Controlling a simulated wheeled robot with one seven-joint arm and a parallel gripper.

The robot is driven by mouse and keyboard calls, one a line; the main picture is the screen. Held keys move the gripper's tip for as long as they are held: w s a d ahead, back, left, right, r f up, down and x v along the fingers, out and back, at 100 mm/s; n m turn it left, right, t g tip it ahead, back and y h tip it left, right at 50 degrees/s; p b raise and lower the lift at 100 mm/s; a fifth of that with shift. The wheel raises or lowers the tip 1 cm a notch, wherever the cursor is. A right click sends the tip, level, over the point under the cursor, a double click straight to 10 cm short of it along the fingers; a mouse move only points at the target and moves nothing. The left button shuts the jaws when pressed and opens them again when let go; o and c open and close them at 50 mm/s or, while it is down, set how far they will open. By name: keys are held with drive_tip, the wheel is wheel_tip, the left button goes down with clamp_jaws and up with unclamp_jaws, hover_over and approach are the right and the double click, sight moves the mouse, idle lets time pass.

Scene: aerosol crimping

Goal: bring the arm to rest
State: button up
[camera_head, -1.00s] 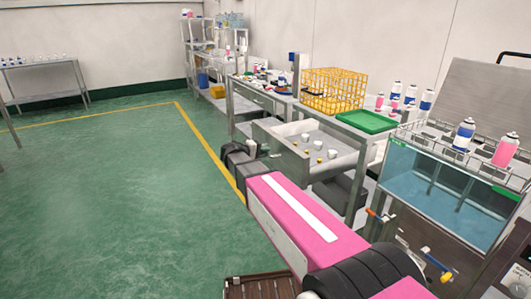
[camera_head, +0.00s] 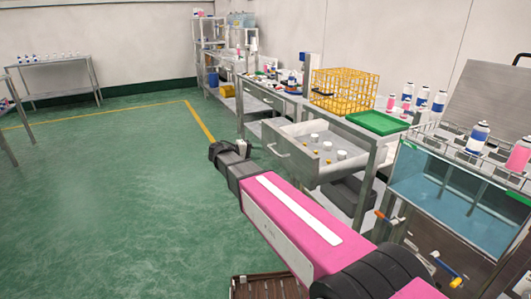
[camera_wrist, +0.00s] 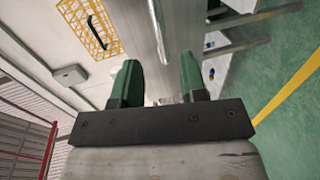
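My gripper (camera_wrist: 160,80) shows in the wrist view with its two green fingers spread apart and nothing between them. In the head view my pink arm stretches forward and left beside the open drawer, and the dark gripper end (camera_head: 226,152) is just left of the drawer front. It touches nothing that I can make out. The fingertips are too small in the head view to tell apart.
The open drawer (camera_head: 285,153) holds several small white and yellow parts. A yellow wire basket (camera_head: 343,90) and a green tray (camera_head: 377,122) stand on the bench. A water tank (camera_head: 455,195) with cans above is at right. The green floor (camera_head: 120,200) at left is clear.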

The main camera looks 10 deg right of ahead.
drive_tip(key=shift+v, duration=0.9)
drive_tip(key=s+d+f+m+g+y, duration=0.2)
drive_tip(key=s+d+f+y, duration=0.4)
drive_tip(key=s+f, duration=0.4)
drive_tip(key=s+d+f+m+g+y, duration=0.2)
drive_tip(key=s+d+f+g+y, duration=0.1)
drive_tip(key=s+d+f+y, duration=0.4)
drive_tip(key=s+f+y, duration=0.1)
drive_tip(key=s+f, duration=0.2)
drive_tip(key=f, duration=0.1)
drive_tip(key=shift+y, duration=0.3)
